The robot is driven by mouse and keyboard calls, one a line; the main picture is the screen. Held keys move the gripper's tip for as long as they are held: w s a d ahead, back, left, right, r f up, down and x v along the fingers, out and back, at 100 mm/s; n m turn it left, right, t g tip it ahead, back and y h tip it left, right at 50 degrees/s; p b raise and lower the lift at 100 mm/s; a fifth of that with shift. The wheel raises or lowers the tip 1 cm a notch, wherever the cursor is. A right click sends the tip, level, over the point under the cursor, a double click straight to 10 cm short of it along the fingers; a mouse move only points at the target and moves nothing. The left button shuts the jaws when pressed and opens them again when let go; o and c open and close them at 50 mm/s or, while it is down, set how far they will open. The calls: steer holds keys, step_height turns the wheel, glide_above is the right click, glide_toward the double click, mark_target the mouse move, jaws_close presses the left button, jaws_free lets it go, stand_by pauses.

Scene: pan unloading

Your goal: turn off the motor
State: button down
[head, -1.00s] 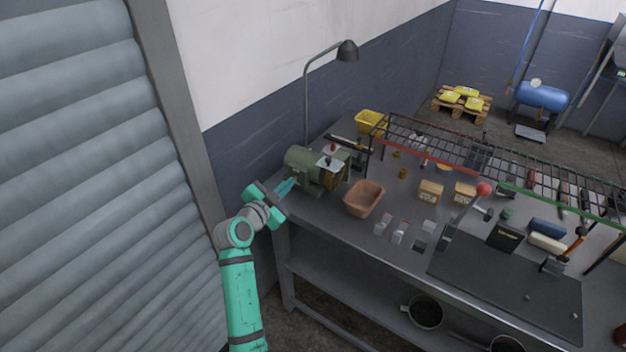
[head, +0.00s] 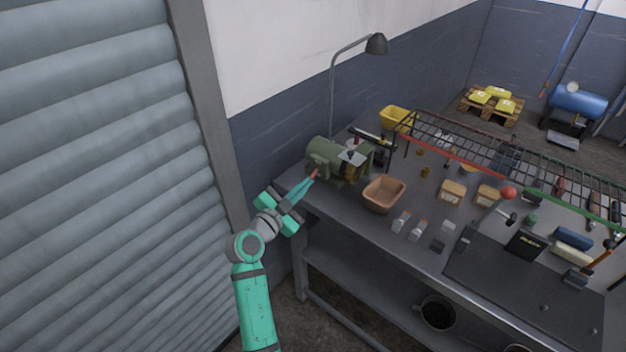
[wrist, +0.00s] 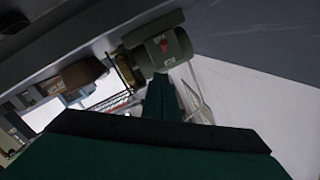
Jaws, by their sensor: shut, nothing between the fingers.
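The motor (head: 322,155) is a green rounded machine at the left end of the workbench, with a brass-coloured part on its right side. In the wrist view the motor (wrist: 165,50) is at the upper middle, with a small red mark, perhaps a switch (wrist: 165,46), on its end face. My gripper (head: 312,177) is shut and empty, its fingers pointing at the motor's near left end. An orange-red spot shows at the fingertips; I cannot tell if it belongs to the motor. In the wrist view my fingers (wrist: 163,100) are just below the motor; contact is unclear.
A tan bin (head: 384,195) stands right of the motor on the workbench (head: 350,228). A lamp (head: 376,44) rises behind it, and a wire rack (head: 480,150) runs along the back. A roller shutter (head: 90,180) is close on the left.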

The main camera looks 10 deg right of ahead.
steer(key=s+a+f, duration=0.2)
steer(key=s+a, duration=0.2)
steer(key=s, duration=0.1)
steer(key=shift+s, duration=0.2)
steer(key=shift+a, duration=0.1)
steer(key=s+a+f+n+t+y, duration=0.15)
steer(key=s+f+n+y, duration=0.9)
steer(key=s+f, duration=1.05)
steer(key=s+a+r+n, duration=0.1)
steer(key=s+n, duration=0.1)
steer(key=s, duration=0.5)
steer(key=s+a+r+n, duration=0.1)
steer(key=s+a+n, duration=0.1)
steer(key=s, duration=0.6)
steer(key=s+r, duration=0.8)
steer(key=s, duration=0.4)
steer(key=shift+a+r+n+t+y, duration=0.2)
steer(key=shift+a+n+t+y, duration=0.15)
steer(key=shift+y, duration=0.1)
